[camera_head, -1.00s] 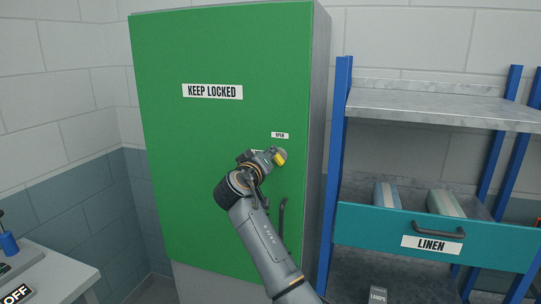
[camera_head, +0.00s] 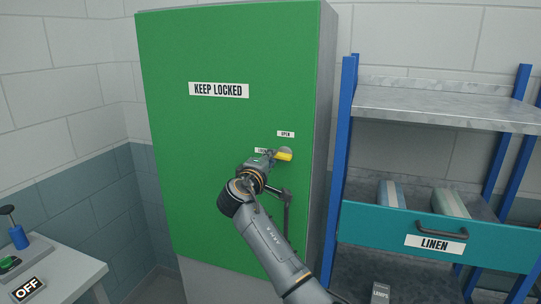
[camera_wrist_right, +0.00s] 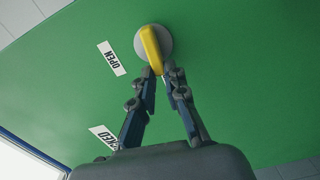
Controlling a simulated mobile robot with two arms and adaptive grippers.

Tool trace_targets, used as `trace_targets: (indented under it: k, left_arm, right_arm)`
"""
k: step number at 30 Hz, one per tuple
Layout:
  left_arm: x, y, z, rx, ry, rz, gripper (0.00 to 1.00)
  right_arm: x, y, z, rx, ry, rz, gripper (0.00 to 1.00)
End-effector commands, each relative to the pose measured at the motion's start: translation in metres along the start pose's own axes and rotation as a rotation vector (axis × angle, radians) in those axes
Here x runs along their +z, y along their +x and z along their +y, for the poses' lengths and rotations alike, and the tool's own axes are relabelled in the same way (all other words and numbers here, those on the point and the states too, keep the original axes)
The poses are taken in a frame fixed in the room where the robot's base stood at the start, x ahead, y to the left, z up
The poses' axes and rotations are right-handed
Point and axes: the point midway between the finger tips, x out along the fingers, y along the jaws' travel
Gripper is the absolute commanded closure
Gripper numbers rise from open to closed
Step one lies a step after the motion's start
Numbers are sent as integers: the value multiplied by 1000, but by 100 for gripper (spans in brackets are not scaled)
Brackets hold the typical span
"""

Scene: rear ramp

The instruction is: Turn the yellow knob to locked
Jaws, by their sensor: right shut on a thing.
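The yellow knob (camera_head: 284,156) sits on a round grey plate on the green cabinet door (camera_head: 215,140). In the head view the knob's handle points left, slightly downward, toward the partly covered label (camera_head: 261,150). The OPEN label (camera_head: 286,134) is above the knob. My right gripper (camera_head: 271,158) is shut on the left end of the knob. In the right wrist view the fingertips (camera_wrist_right: 163,74) close on the near end of the yellow knob (camera_wrist_right: 151,45), with the grey plate behind it. A label ending in "KED" (camera_wrist_right: 103,135) is partly hidden there. My left gripper is not in view.
A KEEP LOCKED sign (camera_head: 218,90) is on the door. A dark door handle (camera_head: 287,205) is below the knob, close to my right arm. A blue shelf with a teal LINEN drawer (camera_head: 390,228) stands at the right. A table (camera_head: 70,270) is at the lower left.

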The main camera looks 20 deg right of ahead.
Motion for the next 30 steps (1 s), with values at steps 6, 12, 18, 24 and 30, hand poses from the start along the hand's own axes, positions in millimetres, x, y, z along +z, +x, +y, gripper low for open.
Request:
trace_targets:
  k: [6,12,18,24,30]
  left_arm:
    - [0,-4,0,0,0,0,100]
    - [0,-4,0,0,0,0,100]
    - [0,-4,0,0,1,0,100]
    - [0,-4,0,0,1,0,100]
    - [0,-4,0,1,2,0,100]
  right_arm:
    - [1,1,1,4,-67,-2,100]
    - [1,1,0,5,-88,-2,100]
    - [1,1,0,5,-90,-2,100]
    - [1,1,0,5,-89,-2,77]
    - [1,1,-1,3,-89,-1,64]
